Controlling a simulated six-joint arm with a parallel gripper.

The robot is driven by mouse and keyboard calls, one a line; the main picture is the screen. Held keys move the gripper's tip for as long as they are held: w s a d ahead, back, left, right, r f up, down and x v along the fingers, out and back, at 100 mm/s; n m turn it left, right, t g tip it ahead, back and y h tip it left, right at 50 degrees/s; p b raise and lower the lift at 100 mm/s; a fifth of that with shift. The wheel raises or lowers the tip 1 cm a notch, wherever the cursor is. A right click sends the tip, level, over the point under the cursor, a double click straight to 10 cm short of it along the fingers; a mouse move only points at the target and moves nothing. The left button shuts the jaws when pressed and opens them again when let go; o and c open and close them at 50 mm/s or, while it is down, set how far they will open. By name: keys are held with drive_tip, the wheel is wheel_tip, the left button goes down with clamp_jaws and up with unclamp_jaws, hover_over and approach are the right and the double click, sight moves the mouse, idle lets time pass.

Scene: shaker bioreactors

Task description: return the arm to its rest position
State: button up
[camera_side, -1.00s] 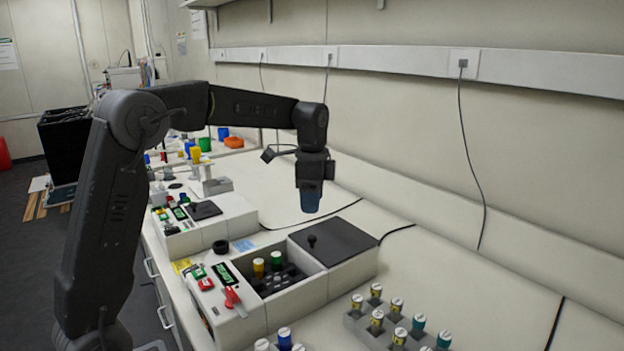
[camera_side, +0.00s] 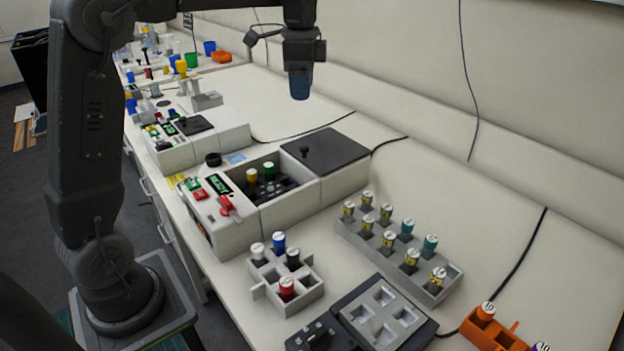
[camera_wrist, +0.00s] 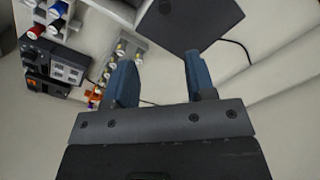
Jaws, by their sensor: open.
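My gripper (camera_side: 300,84) hangs fingers-down above the bench in the side view, behind and above the nearer shaker bioreactor (camera_side: 285,210). In the wrist view its two blue fingers (camera_wrist: 160,82) are spread apart with nothing between them. The shaker's dark lid (camera_side: 325,150) lies to the right of its open well. A yellow-capped vial (camera_side: 252,177) and a green-capped vial (camera_side: 268,171) stand in that well. The lid also shows at the top of the wrist view (camera_wrist: 190,22).
A grey rack (camera_side: 440,290) of several vials and a smaller rack (camera_side: 312,292) stand in front, beside a dark block with square wells (camera_side: 362,318). An orange rack (camera_side: 505,338) is at the lower right. A second shaker (camera_side: 225,140) stands farther back. Bench near the wall is clear.

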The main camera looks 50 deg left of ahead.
drive_tip(key=s+d+r+n+t, duration=0.1)
drive_tip(key=s+d+n+t, duration=0.25)
drive_tip(key=s+d, duration=0.55)
drive_tip(key=s+d+f+n+t, duration=0.1)
drive_tip(key=s+f+n, duration=0.1)
drive_tip(key=s, duration=0.5)
drive_tip(key=s+d+f+n+t, duration=0.1)
drive_tip(key=s+f+n, duration=0.2)
drive_tip(key=s, duration=0.4)
drive_tip(key=shift+s+f, duration=0.15)
drive_tip(key=shift+f, duration=0.75)
drive_tip(key=shift+d, duration=0.1)
idle(4.7)
